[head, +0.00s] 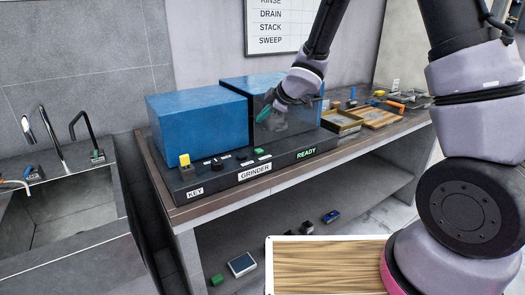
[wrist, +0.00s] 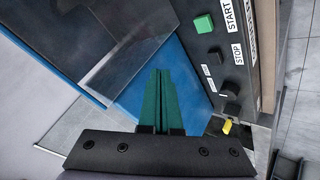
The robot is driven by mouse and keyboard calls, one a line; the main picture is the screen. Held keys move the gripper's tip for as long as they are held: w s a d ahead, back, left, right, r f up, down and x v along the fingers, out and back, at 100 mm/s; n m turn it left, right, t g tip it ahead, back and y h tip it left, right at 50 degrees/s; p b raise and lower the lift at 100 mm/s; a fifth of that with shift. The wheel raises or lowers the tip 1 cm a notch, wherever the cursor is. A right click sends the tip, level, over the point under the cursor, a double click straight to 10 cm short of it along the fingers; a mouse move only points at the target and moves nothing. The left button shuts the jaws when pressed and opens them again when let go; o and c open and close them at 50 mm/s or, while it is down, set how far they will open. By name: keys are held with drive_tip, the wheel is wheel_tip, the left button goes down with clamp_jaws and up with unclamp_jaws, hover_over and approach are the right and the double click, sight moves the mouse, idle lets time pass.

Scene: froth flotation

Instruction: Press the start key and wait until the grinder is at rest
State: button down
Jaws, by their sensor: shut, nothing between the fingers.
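The grinder is a dark control panel (head: 232,176) with two blue boxes (head: 195,122) behind it, on a bench against the wall. Its green start key (head: 261,153) sits on the panel top; in the wrist view the green key (wrist: 203,24) is beside the START label, and the black stop key (wrist: 215,56) beside STOP. My gripper (head: 262,113) hangs above and behind the start key, by the right blue box. In the wrist view its green fingers (wrist: 160,98) are together and empty, apart from the keys.
A clear pane (wrist: 125,50) stands close to the fingers. A yellow-topped switch (head: 185,160) and a black knob (head: 216,164) are on the panel's left. Trays (head: 342,122) lie on the bench at right; a sink (head: 65,205) is at left.

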sight(262, 151)
drive_tip(key=shift+f, duration=4.4)
drive_tip(key=shift+f, duration=0.4)
drive_tip(key=shift+f, duration=0.45)
drive_tip(key=shift+r, duration=0.9)
